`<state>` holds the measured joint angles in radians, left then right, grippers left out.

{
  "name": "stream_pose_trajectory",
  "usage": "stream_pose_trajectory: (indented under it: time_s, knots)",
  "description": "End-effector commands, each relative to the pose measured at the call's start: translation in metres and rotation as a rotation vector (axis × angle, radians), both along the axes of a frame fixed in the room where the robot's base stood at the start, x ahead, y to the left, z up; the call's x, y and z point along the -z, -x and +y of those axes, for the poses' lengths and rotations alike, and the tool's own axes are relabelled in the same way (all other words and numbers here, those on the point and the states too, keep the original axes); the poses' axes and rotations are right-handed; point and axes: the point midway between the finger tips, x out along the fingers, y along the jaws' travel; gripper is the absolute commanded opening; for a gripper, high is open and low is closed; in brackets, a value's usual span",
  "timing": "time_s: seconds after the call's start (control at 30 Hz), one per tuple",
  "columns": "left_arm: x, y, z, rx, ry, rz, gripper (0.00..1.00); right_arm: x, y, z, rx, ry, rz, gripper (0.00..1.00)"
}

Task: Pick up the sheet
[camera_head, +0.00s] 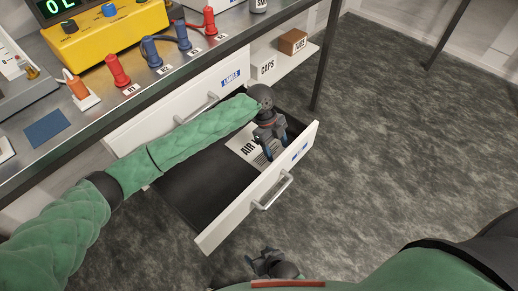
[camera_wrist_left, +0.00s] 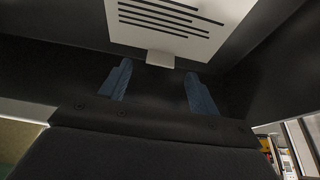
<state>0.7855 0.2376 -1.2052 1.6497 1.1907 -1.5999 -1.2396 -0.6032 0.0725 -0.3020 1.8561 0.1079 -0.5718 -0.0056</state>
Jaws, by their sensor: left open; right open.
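The sheet (camera_head: 245,146), white with "AIR" and dark lines printed on it, lies in the open drawer (camera_head: 183,195) near its right end. My left gripper (camera_head: 270,150) is open, pointing down into the drawer over the sheet and hiding part of it. In the left wrist view the sheet (camera_wrist_left: 170,28) lies beyond the open fingers (camera_wrist_left: 157,78). A small pale tab (camera_wrist_left: 160,58) on its edge appears between the fingertips; I cannot tell whether they are level with it. My right gripper (camera_head: 260,260) is open and empty, below the drawer front in the picture.
The drawer's white front (camera_head: 245,207) has a handle (camera_head: 274,191). The bench (camera_head: 190,63) above holds a yellow device (camera_head: 112,32) and several plugs. A shelf (camera_head: 290,65) holds boxes. The floor at right is clear.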

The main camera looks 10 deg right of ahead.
Motion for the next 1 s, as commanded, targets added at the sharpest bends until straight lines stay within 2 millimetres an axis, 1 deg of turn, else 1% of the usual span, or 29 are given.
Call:
stream_pose_trajectory:
  time_s: [0.03, 0.1, 0.23, 0.5, 0.57, 0.6, 0.73, 1.0]
  knots:
    - [0.011, 0.002, -0.002, 0.001, 0.001, 0.001, 0.62, 0.016, 0.002, -0.001, 0.002, 0.002, -0.003, 0.73]
    - [0.02, 0.005, -0.004, 0.001, 0.001, 0.001, 0.62, 0.023, 0.002, -0.002, 0.003, 0.001, -0.005, 0.73]
    - [0.028, 0.008, -0.006, 0.0, 0.001, 0.001, 0.62, 0.029, 0.001, -0.002, 0.005, 0.001, -0.008, 0.73]
    - [0.028, 0.009, -0.007, 0.0, 0.001, -0.001, 0.62, 0.027, 0.002, -0.001, 0.005, -0.001, -0.008, 0.73]
    - [0.028, 0.009, -0.007, 0.0, 0.001, -0.001, 0.5, 0.027, 0.002, 0.0, 0.005, -0.002, -0.008, 0.73]
    - [0.028, 0.009, -0.007, 0.0, 0.0, 0.0, 0.42, 0.027, 0.002, 0.0, 0.005, -0.002, -0.008, 0.73]
    - [0.028, 0.009, -0.007, 0.0, 0.0, 0.0, 0.17, 0.027, 0.002, 0.0, 0.004, -0.002, -0.007, 0.73]
    - [0.027, 0.009, -0.007, 0.0, 0.001, -0.001, 0.16, 0.028, 0.003, -0.001, 0.005, -0.001, -0.006, 0.73]
